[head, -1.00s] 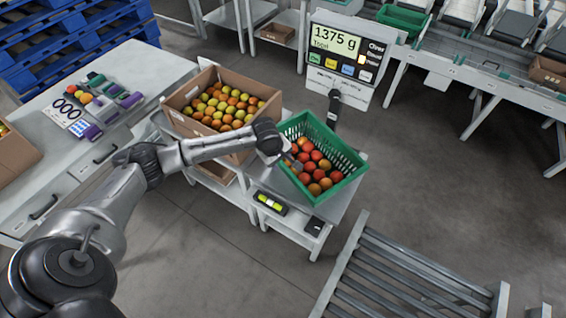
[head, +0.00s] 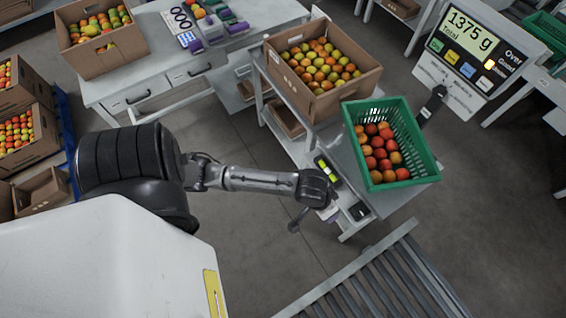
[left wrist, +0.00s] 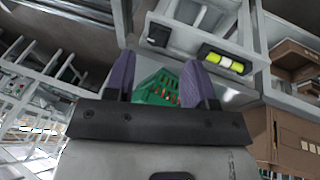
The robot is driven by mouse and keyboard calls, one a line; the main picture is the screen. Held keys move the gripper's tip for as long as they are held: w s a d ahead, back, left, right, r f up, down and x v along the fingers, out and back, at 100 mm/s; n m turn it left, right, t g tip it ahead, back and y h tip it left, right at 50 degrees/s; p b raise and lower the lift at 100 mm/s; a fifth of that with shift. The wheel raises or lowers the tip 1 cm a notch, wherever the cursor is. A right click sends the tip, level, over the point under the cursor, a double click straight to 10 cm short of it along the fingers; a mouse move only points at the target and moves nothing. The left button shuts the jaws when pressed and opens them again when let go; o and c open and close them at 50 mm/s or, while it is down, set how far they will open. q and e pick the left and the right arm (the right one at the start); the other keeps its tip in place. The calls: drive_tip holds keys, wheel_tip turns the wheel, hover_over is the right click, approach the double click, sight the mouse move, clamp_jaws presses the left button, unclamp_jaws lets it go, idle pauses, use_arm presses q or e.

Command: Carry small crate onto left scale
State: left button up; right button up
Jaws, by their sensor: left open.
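The small green crate (head: 430,155), holding several red-orange tomatoes, stands upright on the grey metal stand in the head view. It also shows between the fingers in the left wrist view (left wrist: 157,88). The scale display (head: 470,42) behind it reads 1375 g Total. I cannot tell whether the crate rests on a weighing plate. My left gripper (head: 328,211) is to the lower left of the crate, apart from it. Its purple fingers are open and empty in the left wrist view (left wrist: 158,84). My right gripper is not in view.
A cardboard box (head: 318,104) of tomatoes stands close to the crate's left. A yellow-green device (head: 328,172) and a small black box (head: 358,211) lie on the stand's near edge. A roller conveyor (head: 385,275) lies in front.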

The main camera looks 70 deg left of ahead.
use_arm(q)
drive_tip(key=s+r+m+y, duration=0.1)
drive_tip(key=s+r+m, duration=0.2)
drive_tip(key=s, duration=1)
drive_tip(key=shift+a+m+y, duration=0.35)
drive_tip(key=shift+m+y, duration=0.05)
drive_tip(key=shift+m, duration=0.6)
drive_tip(key=shift+w, duration=0.1)
